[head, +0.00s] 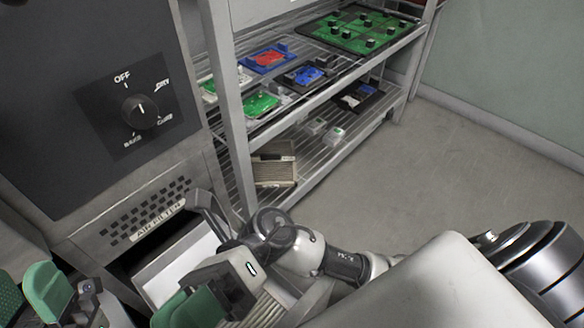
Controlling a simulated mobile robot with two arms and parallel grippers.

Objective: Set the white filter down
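The white filter (178,266) appears as a pale panel below the "AIR FILTER" label, in front of the dark slot. Pale pleats (262,312) show beside my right gripper and look like part of it, but the arm hides the join. My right gripper (188,310) has its green fingers close together, low over the filter. I cannot tell whether they clamp its edge. My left gripper (28,294) is at the bottom left corner, its green fingers apart and nothing visible between them.
The machine (100,100) with a knob stands at left. A brownish pleated filter (274,165) lies on the bottom of the wire rack (330,165). Upper shelves hold green, red and blue parts trays (268,58). The floor (440,170) at right is clear.

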